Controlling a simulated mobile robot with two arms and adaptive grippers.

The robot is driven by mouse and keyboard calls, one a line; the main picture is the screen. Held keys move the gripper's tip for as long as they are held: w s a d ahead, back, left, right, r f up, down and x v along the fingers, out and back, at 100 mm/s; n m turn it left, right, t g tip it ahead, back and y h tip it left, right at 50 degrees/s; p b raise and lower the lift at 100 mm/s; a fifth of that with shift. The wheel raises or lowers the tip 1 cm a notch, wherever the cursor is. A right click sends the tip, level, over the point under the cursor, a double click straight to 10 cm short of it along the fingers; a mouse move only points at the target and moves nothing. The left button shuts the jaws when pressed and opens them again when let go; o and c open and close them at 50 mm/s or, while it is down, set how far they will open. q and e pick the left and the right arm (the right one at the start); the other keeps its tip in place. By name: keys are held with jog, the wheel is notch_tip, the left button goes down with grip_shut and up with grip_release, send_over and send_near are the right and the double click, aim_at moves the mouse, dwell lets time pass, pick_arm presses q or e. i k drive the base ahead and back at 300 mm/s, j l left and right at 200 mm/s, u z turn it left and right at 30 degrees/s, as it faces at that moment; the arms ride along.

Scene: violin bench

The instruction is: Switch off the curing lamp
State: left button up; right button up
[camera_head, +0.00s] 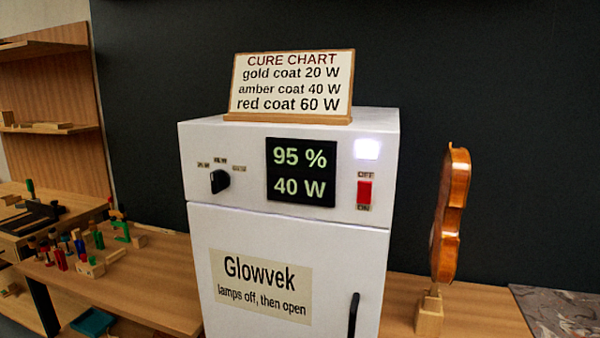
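The white Glowvek curing cabinet (205,238) stands on the bench in the middle of the head view, with its door shut. On the upper right of its front is a red rocker switch (365,192) with OFF printed above it and ON below. A square indicator (367,149) above the switch glows white. The black display (301,172) reads 95 % and 40 W. A black knob (219,181) sits at the left of the panel. The door label (261,286) says "lamps off, then open". Neither gripper is in view.
A cure chart sign (290,85) stands on the cabinet top. An amber violin (450,215) stands upright on a wooden block (430,313) to the right. Small coloured clamps and tools (80,245) crowd the bench at left. The black door handle (352,315) is low on the right.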

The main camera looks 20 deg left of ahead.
aim_at(365, 188)
jog(key=i+l+u, duration=0.45)
jog(key=l+u, duration=0.2)
jog(key=i+l+u, duration=0.2)
jog(key=l+u, duration=0.15)
